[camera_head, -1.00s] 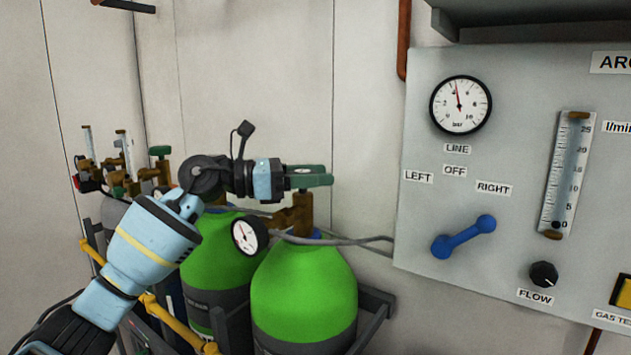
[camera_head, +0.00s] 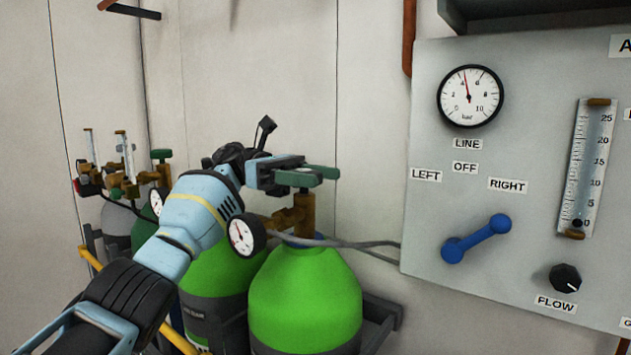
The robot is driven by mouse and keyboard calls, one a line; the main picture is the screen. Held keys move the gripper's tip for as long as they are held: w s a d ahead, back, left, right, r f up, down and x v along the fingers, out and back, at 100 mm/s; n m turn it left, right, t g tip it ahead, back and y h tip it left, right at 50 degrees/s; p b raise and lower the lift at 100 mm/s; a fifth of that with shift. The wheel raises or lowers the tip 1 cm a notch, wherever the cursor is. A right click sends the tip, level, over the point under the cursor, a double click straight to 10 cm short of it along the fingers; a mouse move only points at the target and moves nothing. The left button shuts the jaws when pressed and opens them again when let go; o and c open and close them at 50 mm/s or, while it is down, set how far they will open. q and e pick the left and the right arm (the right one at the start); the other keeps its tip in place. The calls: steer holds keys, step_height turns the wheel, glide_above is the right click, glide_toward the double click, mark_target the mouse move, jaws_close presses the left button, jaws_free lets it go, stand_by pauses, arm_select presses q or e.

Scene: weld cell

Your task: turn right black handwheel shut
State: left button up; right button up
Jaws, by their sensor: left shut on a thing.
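The right handwheel (camera_head: 320,172) sits on the brass valve (camera_head: 300,216) of the front green cylinder (camera_head: 305,290). My left gripper (camera_head: 288,176) reaches in from the left and is shut on the handwheel's near left side. The jaws and wrist hide part of the wheel, so its turn angle cannot be read. A round gauge (camera_head: 241,236) hangs left of the valve. My right gripper is not in view.
A second green cylinder (camera_head: 215,275) stands left, partly behind my arm. A grey panel (camera_head: 425,245) on the right carries a pressure gauge (camera_head: 470,96), a blue lever (camera_head: 476,239) pointing up toward RIGHT, a flow tube (camera_head: 585,165) and a FLOW knob (camera_head: 565,278). Grey hoses (camera_head: 345,244) run to it.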

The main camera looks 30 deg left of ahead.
arm_select(q)
steer(key=shift+s+m+g+b, duration=0.1)
steer(key=shift+m+g+b, duration=0.3)
steer(key=shift+m+g, duration=0.4)
steer(key=o, duration=1)
